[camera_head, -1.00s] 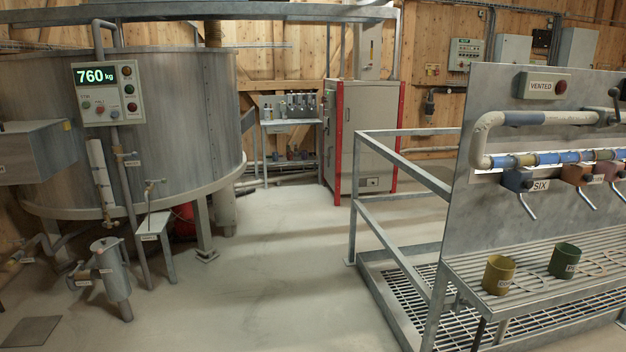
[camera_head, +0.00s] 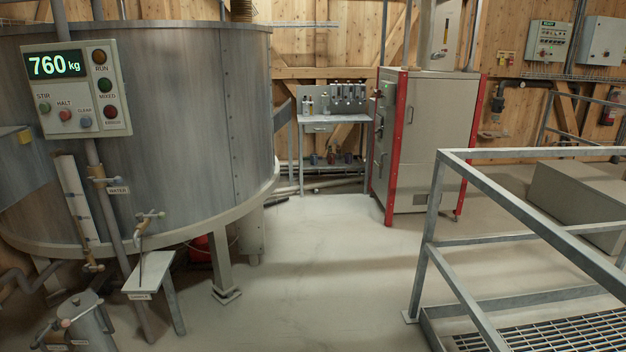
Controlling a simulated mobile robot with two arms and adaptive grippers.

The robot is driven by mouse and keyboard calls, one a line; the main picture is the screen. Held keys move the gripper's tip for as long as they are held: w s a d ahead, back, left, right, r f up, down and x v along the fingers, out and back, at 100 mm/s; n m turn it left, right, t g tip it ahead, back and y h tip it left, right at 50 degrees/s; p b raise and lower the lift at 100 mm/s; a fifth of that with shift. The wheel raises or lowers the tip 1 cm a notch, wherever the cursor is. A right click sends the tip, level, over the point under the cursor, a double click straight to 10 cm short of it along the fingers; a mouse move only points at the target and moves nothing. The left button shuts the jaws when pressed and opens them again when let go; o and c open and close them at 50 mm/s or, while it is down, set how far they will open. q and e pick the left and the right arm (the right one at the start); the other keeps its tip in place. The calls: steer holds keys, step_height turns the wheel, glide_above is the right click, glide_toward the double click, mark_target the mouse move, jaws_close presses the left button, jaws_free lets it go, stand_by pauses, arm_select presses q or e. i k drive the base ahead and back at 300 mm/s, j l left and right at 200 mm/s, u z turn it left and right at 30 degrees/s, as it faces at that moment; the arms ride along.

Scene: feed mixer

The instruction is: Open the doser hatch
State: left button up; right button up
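No part in the head view is clearly readable as the doser hatch. A large round steel tank (camera_head: 180,120) stands at the left, with a control box (camera_head: 78,88) reading 760 kg in front of it. A grey box (camera_head: 22,165) is cut off by the left edge beside the tank. A grey cabinet (camera_head: 418,140) with red corner posts stands at the back, its front closed. A metal can (camera_head: 85,322) is at the lower left, partly cut off. Neither of my grippers is in view.
A grey railing (camera_head: 440,225) around a floor grating (camera_head: 545,335) fills the lower right. A small bench (camera_head: 150,277) stands before the tank. A workbench (camera_head: 333,120) with bottles is at the back wall. The concrete floor (camera_head: 320,270) between tank and railing is clear.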

mark_target(440, 113)
steer(key=i+z, duration=0.1)
steer(key=i, duration=0.45)
steer(key=i+z, duration=0.1)
steer(key=i, duration=0.45)
steer(key=i+z, duration=0.1)
steer(key=i, duration=0.45)
steer(key=i+j+z, duration=0.15)
steer(key=i, duration=0.4)
steer(key=i+j+z, duration=0.1)
steer(key=i, duration=0.4)
steer(key=j, duration=0.1)
